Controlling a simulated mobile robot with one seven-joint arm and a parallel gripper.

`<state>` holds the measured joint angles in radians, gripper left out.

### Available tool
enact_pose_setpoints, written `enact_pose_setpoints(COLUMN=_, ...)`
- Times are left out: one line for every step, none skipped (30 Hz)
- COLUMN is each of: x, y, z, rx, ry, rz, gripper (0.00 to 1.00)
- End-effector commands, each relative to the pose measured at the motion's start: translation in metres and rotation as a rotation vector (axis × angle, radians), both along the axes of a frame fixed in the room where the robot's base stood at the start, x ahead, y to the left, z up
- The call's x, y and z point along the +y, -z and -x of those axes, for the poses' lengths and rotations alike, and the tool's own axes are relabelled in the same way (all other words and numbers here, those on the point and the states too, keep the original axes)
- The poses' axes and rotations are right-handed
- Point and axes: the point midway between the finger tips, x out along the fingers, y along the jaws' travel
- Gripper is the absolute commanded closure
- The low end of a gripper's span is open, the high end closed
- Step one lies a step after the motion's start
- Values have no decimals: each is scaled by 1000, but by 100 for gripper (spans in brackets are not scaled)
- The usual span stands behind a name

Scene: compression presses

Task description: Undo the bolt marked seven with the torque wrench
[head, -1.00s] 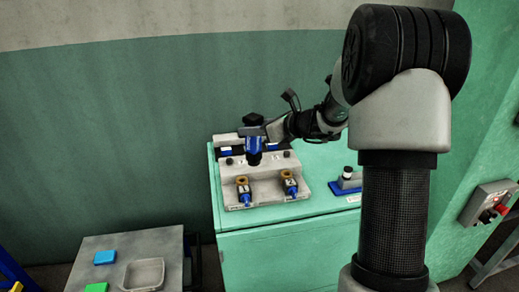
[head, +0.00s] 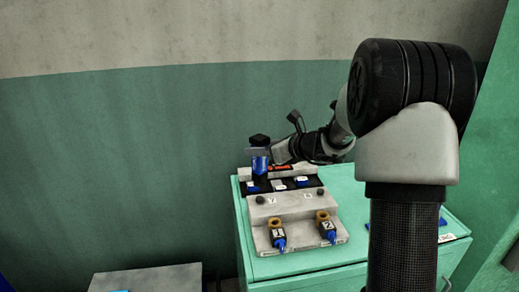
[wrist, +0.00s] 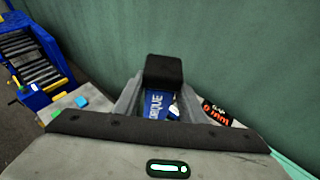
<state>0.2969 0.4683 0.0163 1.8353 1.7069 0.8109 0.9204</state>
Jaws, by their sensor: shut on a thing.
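My gripper (head: 262,150) is shut on the blue torque wrench (head: 260,166), which has a black top. In the wrist view the wrench (wrist: 154,104) stands between the fingers, with part of the word TORQUE readable. It is held upright above the left rear of a grey fixture (head: 300,207), apart from the fixture's front bolts. Two brass-and-blue bolts, marked 1 (head: 279,234) and 2 (head: 326,227), sit at the front. A small white label (head: 272,199) on the upper block may read 7, but is too blurred to be sure. The wrench's lower end shows no clear contact.
The fixture stands on a green cabinet (head: 300,268). A dark rack (head: 290,185) with blue-and-white pieces lies behind it. A wall (head: 120,150) rises close behind. A grey table (head: 145,278) is at lower left. A blue roller stand (wrist: 30,60) shows in the wrist view.

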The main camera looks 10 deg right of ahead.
Motion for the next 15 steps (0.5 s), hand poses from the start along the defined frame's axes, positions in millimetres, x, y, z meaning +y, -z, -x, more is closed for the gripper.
enact_pose_setpoints(x=0, y=-4, z=-1, rx=-6, ry=-1, rz=-2, gripper=98)
enact_pose_setpoints(x=0, y=-4, z=-1, rx=-6, ry=-1, rz=-2, gripper=98)
enact_pose_setpoints(x=0, y=-4, z=-1, rx=-6, ry=-1, rz=-2, gripper=98)
enact_pose_setpoints(x=0, y=-4, z=-1, rx=-7, ry=-1, rz=-1, gripper=98)
enact_pose_setpoints(x=0, y=-4, z=-1, rx=-7, ry=-1, rz=-1, gripper=98)
enact_pose_setpoints(x=0, y=-4, z=-1, rx=-6, ry=-1, rz=-2, gripper=98)
enact_pose_setpoints(x=0, y=-4, z=-1, rx=-7, ry=-1, rz=-3, gripper=98)
enact_pose_setpoints(x=0, y=-4, z=-1, rx=-7, ry=-1, rz=-3, gripper=98)
enact_pose_setpoints(x=0, y=-3, z=-1, rx=-8, ry=-1, rz=-3, gripper=98)
enact_pose_setpoints(x=1, y=-4, z=-1, rx=-8, ry=-1, rz=-2, gripper=98)
enact_pose_setpoints(x=1, y=-4, z=-1, rx=-9, ry=-1, rz=-3, gripper=98)
enact_pose_setpoints(x=1, y=-2, z=-1, rx=-8, ry=-1, rz=-4, gripper=98)
enact_pose_setpoints(x=1, y=-1, z=-1, rx=-8, ry=-1, rz=-4, gripper=98)
enact_pose_setpoints(x=1, y=0, z=-1, rx=-8, ry=-1, rz=-4, gripper=98)
enact_pose_setpoints(x=1, y=2, z=-1, rx=-8, ry=-1, rz=-4, gripper=98)
